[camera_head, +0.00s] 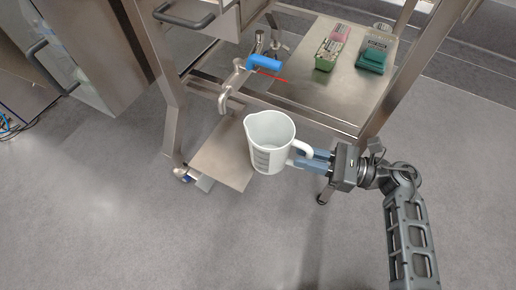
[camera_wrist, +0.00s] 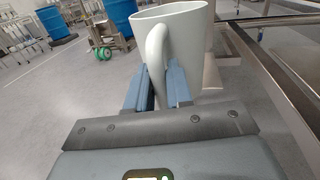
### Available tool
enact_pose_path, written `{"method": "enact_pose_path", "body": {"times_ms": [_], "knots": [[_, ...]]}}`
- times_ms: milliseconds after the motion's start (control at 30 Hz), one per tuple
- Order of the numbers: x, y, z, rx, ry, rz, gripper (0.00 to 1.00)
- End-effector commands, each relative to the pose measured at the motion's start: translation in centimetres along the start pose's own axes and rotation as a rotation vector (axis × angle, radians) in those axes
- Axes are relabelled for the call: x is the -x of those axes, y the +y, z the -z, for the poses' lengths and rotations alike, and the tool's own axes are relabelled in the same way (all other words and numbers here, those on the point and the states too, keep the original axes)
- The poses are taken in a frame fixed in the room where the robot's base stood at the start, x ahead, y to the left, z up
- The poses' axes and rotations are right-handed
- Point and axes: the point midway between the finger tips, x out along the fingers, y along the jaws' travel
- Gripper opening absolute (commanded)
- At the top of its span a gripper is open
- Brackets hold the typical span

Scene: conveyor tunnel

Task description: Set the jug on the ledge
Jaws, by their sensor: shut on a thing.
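A white measuring jug (camera_head: 268,143) with grey markings is upright and held in the air, its handle toward my gripper (camera_head: 312,160). My gripper comes from the right and is shut on the jug's handle. In the wrist view the two blue fingers (camera_wrist: 157,88) clasp the lower part of the handle, and the jug (camera_wrist: 193,32) shows behind. A flat metal ledge (camera_head: 222,158) sits low on the frame, below the tap and left of the jug. The jug overlaps its right side in the head view; they appear apart, but the height gap is unclear.
A tap with a blue lever (camera_head: 264,63) and downward spout (camera_head: 226,102) stands just above and left of the jug. A metal shelf (camera_head: 318,93) holds green and pink packs (camera_head: 332,47). Frame legs (camera_head: 163,95) flank the space. Blue drums (camera_wrist: 62,20) stand far off.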

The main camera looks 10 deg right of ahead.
Motion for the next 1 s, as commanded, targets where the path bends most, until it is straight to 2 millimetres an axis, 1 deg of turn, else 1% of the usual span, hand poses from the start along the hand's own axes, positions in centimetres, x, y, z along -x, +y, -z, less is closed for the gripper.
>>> {"method": "enact_pose_path", "body": {"times_ms": [33,100,200,300,567,733,767,800,833,1000], "knots": [[-1.4,0.1,0.0,0.001,-0.001,-0.004,0.00],[-3.0,0.0,0.1,0.001,-0.001,-0.004,0.00],[-4.9,0.0,0.1,0.000,-0.001,-0.002,0.00],[-6.2,0.0,0.1,0.000,0.000,-0.001,0.00],[-7.9,0.0,0.1,0.000,0.000,-0.002,0.00],[-10.7,0.0,0.2,0.001,-0.001,-0.004,0.00],[-11.0,0.0,0.4,0.000,0.000,-0.002,0.00],[-10.7,-0.1,1.4,-0.003,0.001,0.002,0.00],[-10.7,-0.1,1.6,-0.002,0.000,0.002,0.00],[-10.7,0.0,1.6,0.000,-0.001,0.001,0.00]]}}
